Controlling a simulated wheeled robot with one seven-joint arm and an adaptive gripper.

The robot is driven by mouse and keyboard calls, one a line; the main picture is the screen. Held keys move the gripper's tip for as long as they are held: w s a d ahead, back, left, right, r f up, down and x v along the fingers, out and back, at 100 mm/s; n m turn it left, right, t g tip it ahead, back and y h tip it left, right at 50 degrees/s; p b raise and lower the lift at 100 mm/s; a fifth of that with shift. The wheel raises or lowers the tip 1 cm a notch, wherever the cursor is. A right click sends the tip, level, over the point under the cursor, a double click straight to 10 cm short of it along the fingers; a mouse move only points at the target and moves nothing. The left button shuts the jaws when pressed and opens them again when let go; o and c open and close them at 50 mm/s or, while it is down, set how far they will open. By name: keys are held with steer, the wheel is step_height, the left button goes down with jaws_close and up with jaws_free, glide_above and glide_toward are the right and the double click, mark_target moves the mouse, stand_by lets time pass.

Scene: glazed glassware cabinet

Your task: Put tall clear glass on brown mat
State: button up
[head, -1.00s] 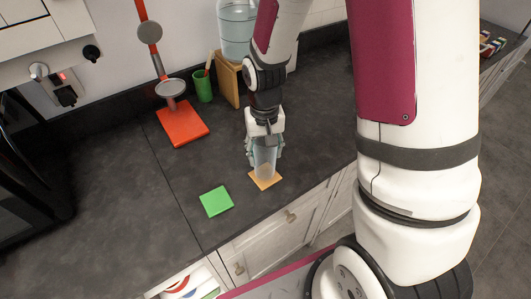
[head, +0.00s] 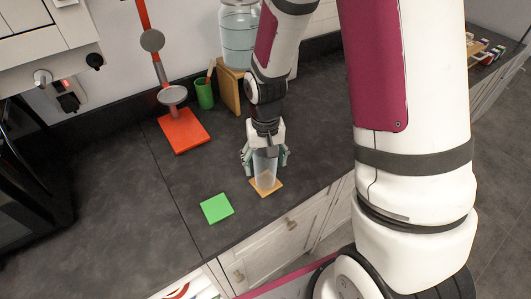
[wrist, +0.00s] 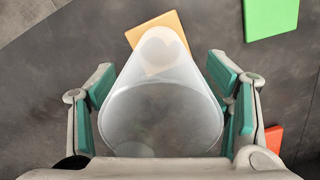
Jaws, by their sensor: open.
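The tall clear glass (head: 265,172) stands upright on the brown mat (head: 274,190) near the counter's front edge. In the wrist view the glass (wrist: 160,115) is seen from above, its base over part of the brown mat (wrist: 170,24). My gripper (head: 265,160) is open around the upper part of the glass. In the wrist view the green finger pads of my gripper (wrist: 165,95) stand on both sides of the glass, with gaps between pads and glass.
A green mat (head: 217,208) lies to the left of the brown mat. Behind are a red stand (head: 184,131), a green cup (head: 204,93), a wooden board (head: 229,88) and a large glass jar (head: 239,38). The dark counter (head: 110,180) is clear at the left.

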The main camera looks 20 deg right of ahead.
steer(key=s+r+t+b, duration=0.1)
steer(key=s+r, duration=0.1)
steer(key=r, duration=0.8)
steer(key=s+r+t, duration=0.1)
steer(key=s+r, duration=0.2)
steer(key=r, duration=0.8)
steer(key=s+r+n+t, duration=0.2)
steer(key=s+r+t, duration=0.1)
steer(key=s+r, duration=0.4)
steer(key=s, duration=0.2)
steer(key=shift+s+t, duration=0.3)
steer(key=shift+d+r, duration=0.1)
